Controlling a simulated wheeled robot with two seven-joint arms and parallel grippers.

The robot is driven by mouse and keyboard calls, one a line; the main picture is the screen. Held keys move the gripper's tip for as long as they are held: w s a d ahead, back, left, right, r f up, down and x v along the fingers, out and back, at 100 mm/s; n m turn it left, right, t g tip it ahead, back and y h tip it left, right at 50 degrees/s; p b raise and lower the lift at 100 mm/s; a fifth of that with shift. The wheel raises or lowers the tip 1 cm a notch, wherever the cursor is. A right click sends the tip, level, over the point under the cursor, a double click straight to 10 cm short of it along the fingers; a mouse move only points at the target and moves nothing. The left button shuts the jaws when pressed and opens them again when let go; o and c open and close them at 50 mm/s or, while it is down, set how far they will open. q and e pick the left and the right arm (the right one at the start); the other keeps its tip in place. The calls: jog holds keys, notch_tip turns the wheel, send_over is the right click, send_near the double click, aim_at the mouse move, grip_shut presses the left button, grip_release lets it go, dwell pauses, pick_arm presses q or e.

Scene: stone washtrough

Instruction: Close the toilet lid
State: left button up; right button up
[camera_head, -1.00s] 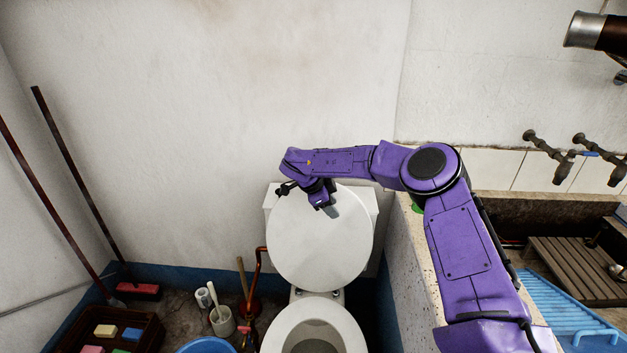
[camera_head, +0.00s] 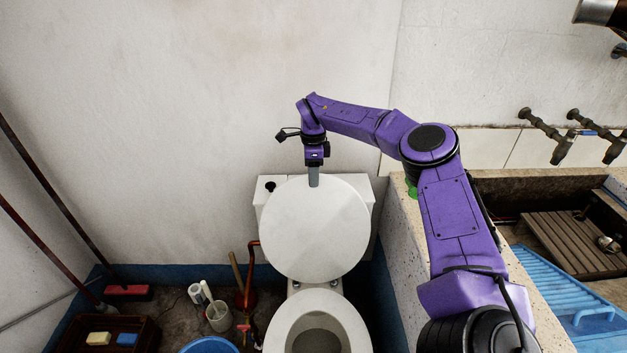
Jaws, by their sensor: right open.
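The white toilet lid (camera_head: 314,235) stands raised against the white cistern (camera_head: 358,186). The toilet bowl and seat (camera_head: 352,314) lie open below it, cut off by the bottom edge of the view. My right gripper (camera_head: 314,181) is at the top edge of the lid, pointing down. Its grey fingertip overlaps the lid's upper rim in the picture; I cannot tell whether it touches. The gripper is open and holds nothing. My left gripper is not in view.
A speckled stone trough wall (camera_head: 407,270) stands right of the toilet, under my right arm. A blue rack (camera_head: 570,300) lies in the trough. Left of the toilet are a red pipe (camera_head: 252,275), a brush holder (camera_head: 219,316), a blue basin (camera_head: 208,346) and a dark crate (camera_head: 140,325).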

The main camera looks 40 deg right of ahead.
notch_tip(320, 180, down, 3)
jog(key=shift+a+f, duration=0.1)
jog(key=shift+f, duration=0.05)
grip_shut()
